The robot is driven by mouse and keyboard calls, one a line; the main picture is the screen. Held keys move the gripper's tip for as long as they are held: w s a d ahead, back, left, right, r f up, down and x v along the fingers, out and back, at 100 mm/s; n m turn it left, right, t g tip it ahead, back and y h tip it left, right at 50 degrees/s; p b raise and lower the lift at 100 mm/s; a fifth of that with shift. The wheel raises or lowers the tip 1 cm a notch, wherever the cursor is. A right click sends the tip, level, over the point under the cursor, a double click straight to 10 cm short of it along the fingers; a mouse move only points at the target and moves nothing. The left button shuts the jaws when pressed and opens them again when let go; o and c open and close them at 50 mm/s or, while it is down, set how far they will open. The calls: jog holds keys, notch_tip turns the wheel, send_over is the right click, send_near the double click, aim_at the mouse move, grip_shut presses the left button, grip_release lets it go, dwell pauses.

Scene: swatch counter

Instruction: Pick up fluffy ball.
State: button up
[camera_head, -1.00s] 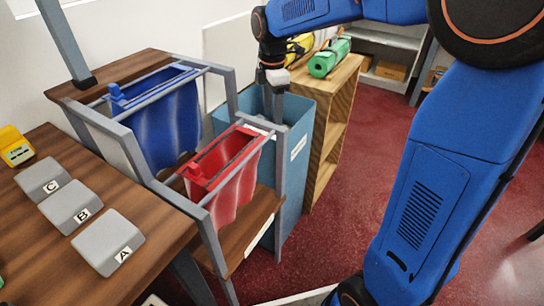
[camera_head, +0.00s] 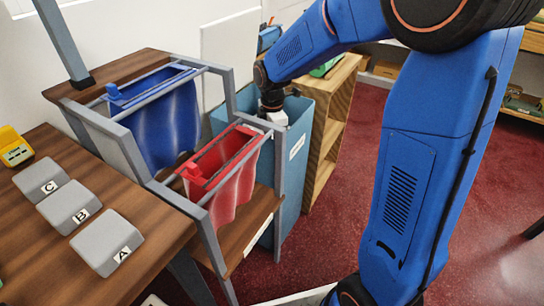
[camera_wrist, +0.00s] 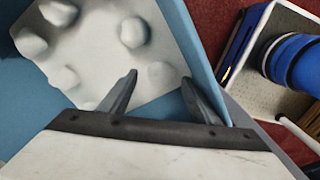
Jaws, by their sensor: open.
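Several whitish, soft-edged fluffy balls lie on the pale floor of the tall blue bin (camera_head: 296,146) in the wrist view. One fluffy ball (camera_wrist: 162,75) shows between and beyond my fingertips; another fluffy ball (camera_wrist: 134,32) lies farther up. My gripper (camera_wrist: 160,77) is open, fingers apart and pointing toward the bin floor. I cannot tell how far the tips are above the balls, and no contact shows. In the head view my gripper (camera_head: 277,119) is at the bin's top, its fingers hidden.
A red cloth pouch (camera_head: 222,180) and a blue one (camera_head: 160,118) hang in grey frames left of the bin. A wooden shelf (camera_head: 338,120) stands right behind it. The bin's wall (camera_wrist: 195,50) runs close by my right finger. Red carpet is open to the right.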

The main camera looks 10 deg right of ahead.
jog(key=shift+f, duration=0.95)
jog(key=c, duration=0.8)
jog(key=shift+o, duration=0.2)
